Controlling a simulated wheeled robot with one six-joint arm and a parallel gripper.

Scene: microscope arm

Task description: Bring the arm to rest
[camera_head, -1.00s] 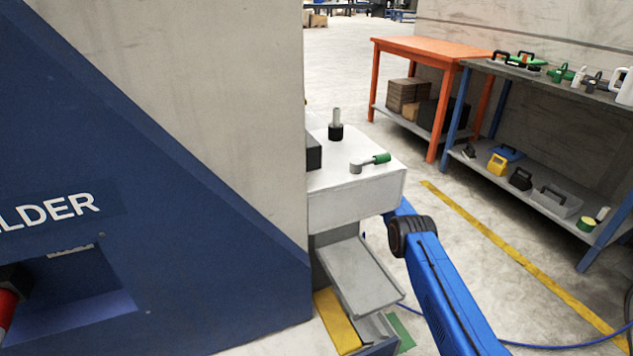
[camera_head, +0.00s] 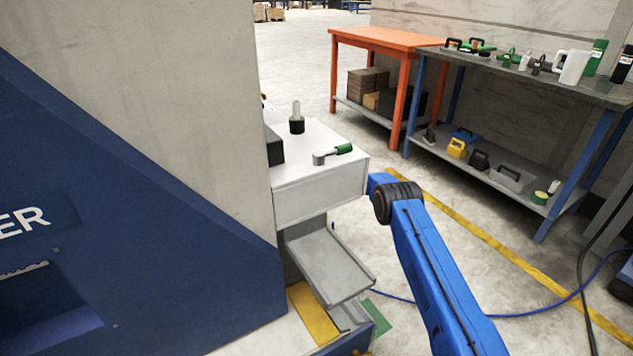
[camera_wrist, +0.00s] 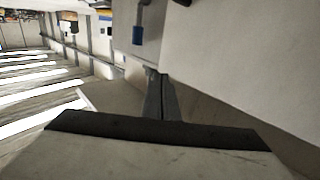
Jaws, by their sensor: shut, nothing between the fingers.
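My blue arm (camera_head: 432,265) rises from the bottom of the head view and bends at a black joint beside the white cabinet. Its far end is hidden in that view. In the wrist view my gripper (camera_wrist: 160,94) shows as two grey fingers close together, shut and empty. It points toward a pale wall, with a blue-ended object (camera_wrist: 137,36) beyond the fingers.
The white cabinet (camera_head: 318,190) holds a green-handled tool (camera_head: 334,154) and a black-based cylinder (camera_head: 296,120). A grey tray (camera_head: 328,262) juts out below. A big blue and concrete-coloured machine (camera_head: 120,220) fills the left. An orange table (camera_head: 385,38) and a loaded shelf bench (camera_head: 535,80) stand right.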

